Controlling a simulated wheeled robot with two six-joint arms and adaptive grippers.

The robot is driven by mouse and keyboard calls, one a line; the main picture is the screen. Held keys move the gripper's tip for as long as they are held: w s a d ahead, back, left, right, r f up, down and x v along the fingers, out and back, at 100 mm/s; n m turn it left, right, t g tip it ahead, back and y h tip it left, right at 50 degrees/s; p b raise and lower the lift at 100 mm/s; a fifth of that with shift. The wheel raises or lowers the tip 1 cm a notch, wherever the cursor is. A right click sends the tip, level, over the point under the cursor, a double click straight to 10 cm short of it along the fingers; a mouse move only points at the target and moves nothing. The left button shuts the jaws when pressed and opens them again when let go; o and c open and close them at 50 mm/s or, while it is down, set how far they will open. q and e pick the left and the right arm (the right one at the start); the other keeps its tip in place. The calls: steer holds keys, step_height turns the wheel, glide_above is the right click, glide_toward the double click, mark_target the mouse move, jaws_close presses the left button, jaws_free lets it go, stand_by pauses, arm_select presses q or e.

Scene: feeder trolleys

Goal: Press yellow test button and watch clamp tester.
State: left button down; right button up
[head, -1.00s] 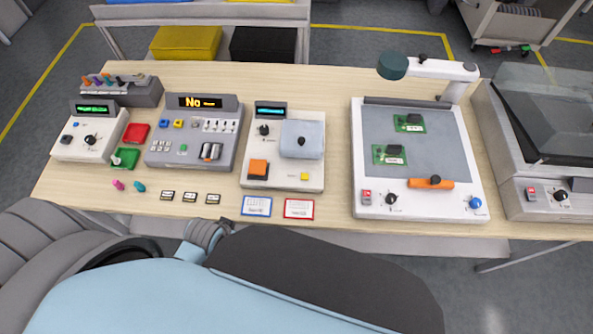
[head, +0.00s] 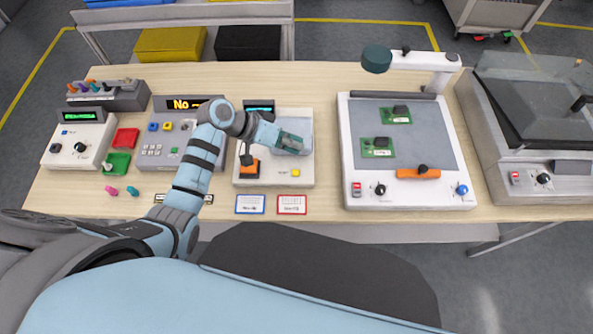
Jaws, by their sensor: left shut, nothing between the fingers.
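A white tester (head: 246,183) with a grey-blue lid (head: 304,125) stands mid-table. It has an orange block (head: 243,170) at front left, partly behind my arm, and a yellow button (head: 296,173) at front right. Its small cyan display (head: 259,106) is partly covered and unreadable. My left gripper (head: 291,142) is over the lid, behind the yellow button in the picture and apart from it. It is shut and empty; whether it touches the lid I cannot tell. My right gripper is out of view.
A grey tester with an orange "No" display (head: 181,104) stands to the left, partly hidden by my arm. A white station (head: 357,203) with green boards and an overhead arm stands to the right. Two cards (head: 250,204) lie in front.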

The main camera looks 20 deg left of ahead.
arm_select(q)
steer(key=shift+f, duration=0.1)
steer(key=b, duration=0.8)
glide_above(294, 169)
step_height(294, 169, down, 8)
steer(key=shift+r, duration=0.15)
steer(key=shift+f+b, duration=0.35)
steer(key=shift+f, duration=0.2)
stand_by(0.4)
steer(key=shift+f, duration=0.4)
